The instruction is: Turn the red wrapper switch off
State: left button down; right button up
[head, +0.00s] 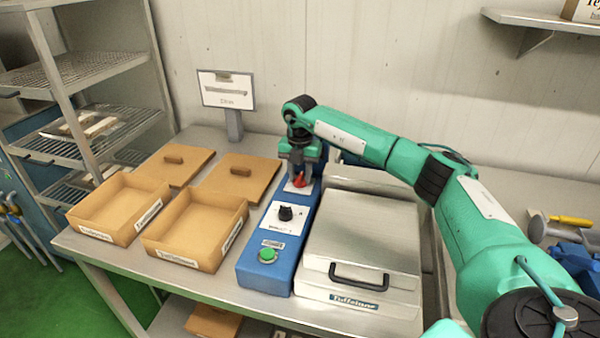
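The red wrapper switch (299,182) is a small red knob on a white plate at the far end of the blue control box (268,262). My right gripper (301,171) points down right at the red switch, with its fingers close above or around it. The fingers hide part of the knob, so I cannot tell its exact setting or whether they grip it. A black knob (286,213) on a white plate and a green button (267,255) sit nearer on the same box. My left gripper is not in view.
A steel machine with a lidded top (362,238) and black handle stands right of the box. Two open cardboard boxes (146,241) and their lids lie to the left. A sign (226,90) stands behind. My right arm spans over the machine.

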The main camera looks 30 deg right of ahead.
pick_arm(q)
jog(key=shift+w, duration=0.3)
pick_arm(e)
grip_shut()
jog(key=shift+n, duration=0.4)
jog(key=n, duration=0.2)
jog(key=shift+n, duration=1.3)
jog(key=n, duration=0.3)
jog(key=shift+n+b, duration=0.3)
jog(key=shift+b, duration=0.05)
jog(key=n, duration=0.4)
jog(key=shift+n, duration=1.1)
jog(key=shift+n+b, duration=0.35)
jog(key=shift+n, duration=0.75)
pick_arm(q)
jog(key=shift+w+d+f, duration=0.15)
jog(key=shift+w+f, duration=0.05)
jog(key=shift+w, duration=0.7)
pick_arm(e)
jog(key=shift+n, duration=0.4)
